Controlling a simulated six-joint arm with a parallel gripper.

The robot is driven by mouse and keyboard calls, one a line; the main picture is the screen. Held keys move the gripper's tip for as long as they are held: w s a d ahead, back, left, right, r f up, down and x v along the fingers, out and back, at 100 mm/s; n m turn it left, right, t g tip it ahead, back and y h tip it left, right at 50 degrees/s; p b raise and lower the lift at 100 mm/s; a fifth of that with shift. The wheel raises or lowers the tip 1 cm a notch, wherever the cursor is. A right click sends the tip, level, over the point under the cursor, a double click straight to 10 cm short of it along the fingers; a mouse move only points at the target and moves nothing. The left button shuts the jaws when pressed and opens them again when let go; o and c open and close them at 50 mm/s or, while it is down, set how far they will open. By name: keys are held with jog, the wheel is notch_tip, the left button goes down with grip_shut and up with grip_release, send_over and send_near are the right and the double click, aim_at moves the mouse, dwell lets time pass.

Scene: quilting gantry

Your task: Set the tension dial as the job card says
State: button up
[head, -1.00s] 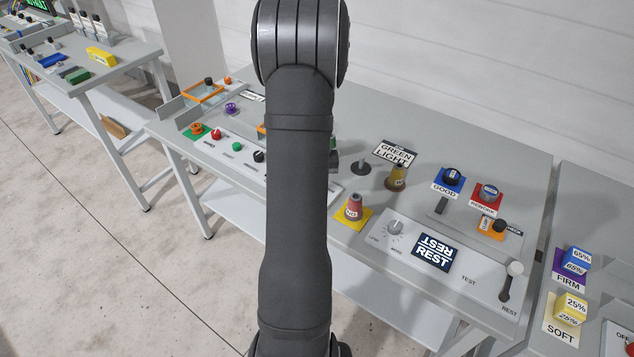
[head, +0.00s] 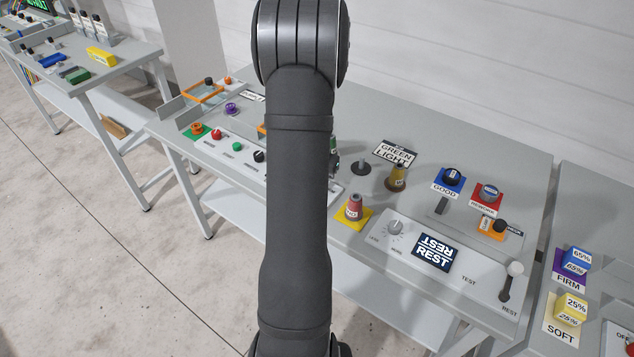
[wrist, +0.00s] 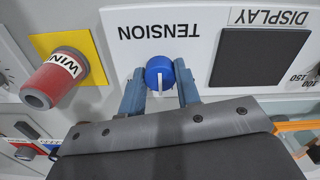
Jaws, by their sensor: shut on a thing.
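The tension dial (wrist: 159,66) is a round blue knob with a white pointer line, on a pale panel under the word TENSION in the wrist view. The pointer line runs down the picture, towards my gripper's body. My gripper (wrist: 160,86) has one finger on each side of the dial and is shut on it. In the head view my own arm hides the dial and the fingers. I cannot make out a job card with a tension setting in either view.
A dark display (wrist: 258,57) sits right of the dial.

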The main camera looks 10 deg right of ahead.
jog(key=shift+r, duration=0.1)
jog(key=o, duration=1)
notch_tip(320, 180, up, 17)
jog(key=shift+r, duration=0.15)
notch_tip(320, 180, down, 18)
jog(key=shift+r, duration=0.2)
dwell(0.5)
